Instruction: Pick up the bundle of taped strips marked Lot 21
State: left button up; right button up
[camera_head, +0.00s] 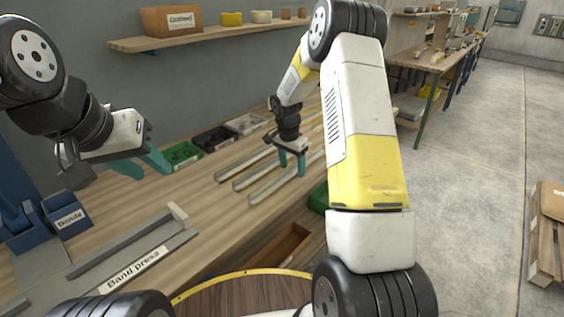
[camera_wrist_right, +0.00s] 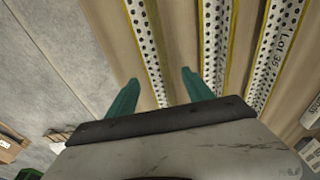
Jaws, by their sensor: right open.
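My right gripper (camera_head: 292,170) is open and points down over the bench among long metal strips (camera_head: 272,187). In the right wrist view its two teal fingers (camera_wrist_right: 160,80) are spread, with one perforated, yellow-edged strip (camera_wrist_right: 149,45) lying in line with the gap between them. More such strips (camera_wrist_right: 213,45) lie to the right. The rightmost strip (camera_wrist_right: 272,60) carries a label that seems to read Lot 35. I cannot read Lot 21 on any strip. My left gripper (camera_head: 145,166) is open and empty over the bench at the left.
A band press (camera_head: 125,270) lies at the bench's front left, beside a blue unit (camera_head: 65,215). Green (camera_head: 182,154), black (camera_head: 213,139) and pale bins (camera_head: 246,124) stand along the wall. A shelf (camera_head: 190,37) hangs above. Open floor (camera_head: 470,160) lies to the right.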

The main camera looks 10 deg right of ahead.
jog(key=shift+f, duration=0.25)
jog(key=c, duration=1.3)
grip_shut()
jog(key=shift+r, duration=0.1)
